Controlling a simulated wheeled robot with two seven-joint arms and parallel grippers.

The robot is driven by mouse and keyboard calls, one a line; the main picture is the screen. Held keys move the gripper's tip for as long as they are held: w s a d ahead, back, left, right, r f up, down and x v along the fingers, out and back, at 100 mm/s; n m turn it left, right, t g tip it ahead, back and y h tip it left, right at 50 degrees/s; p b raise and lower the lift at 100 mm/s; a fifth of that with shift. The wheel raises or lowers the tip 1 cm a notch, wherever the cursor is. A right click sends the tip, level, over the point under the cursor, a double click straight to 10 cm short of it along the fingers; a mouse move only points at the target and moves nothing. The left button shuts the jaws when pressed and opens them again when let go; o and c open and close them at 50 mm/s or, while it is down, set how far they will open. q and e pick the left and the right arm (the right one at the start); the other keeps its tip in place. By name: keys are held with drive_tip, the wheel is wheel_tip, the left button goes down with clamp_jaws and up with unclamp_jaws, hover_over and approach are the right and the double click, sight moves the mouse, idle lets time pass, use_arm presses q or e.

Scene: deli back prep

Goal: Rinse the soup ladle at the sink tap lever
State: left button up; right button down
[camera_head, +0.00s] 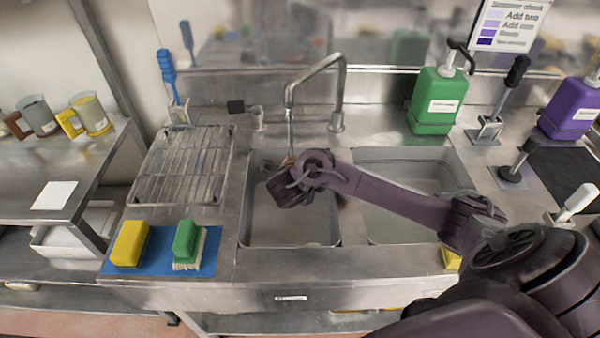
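The tap (342,75) arches over the left sink basin (262,230). Its spout end points down into that basin. My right arm reaches in from the right, and my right gripper (283,190) is over the left basin, just below the spout. Its fingers are dark and turned away, so I cannot tell whether they are open or hold something. I cannot make out the soup ladle. My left gripper is not in view.
A wire drying rack (183,165) lies left of the basins. A blue mat (160,262) holds a yellow sponge (130,243) and a green brush (188,243). The right basin (400,225) lies under my forearm. Green (437,100) and purple (574,108) dispensers stand behind on the right.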

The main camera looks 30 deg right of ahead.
drive_tip(key=shift+a, duration=0.1)
idle(0.3)
drive_tip(key=shift+a+p, duration=0.4)
drive_tip(key=shift+a, duration=0.05)
drive_tip(key=shift+d, duration=0.15)
drive_tip(key=shift+d, duration=0.5)
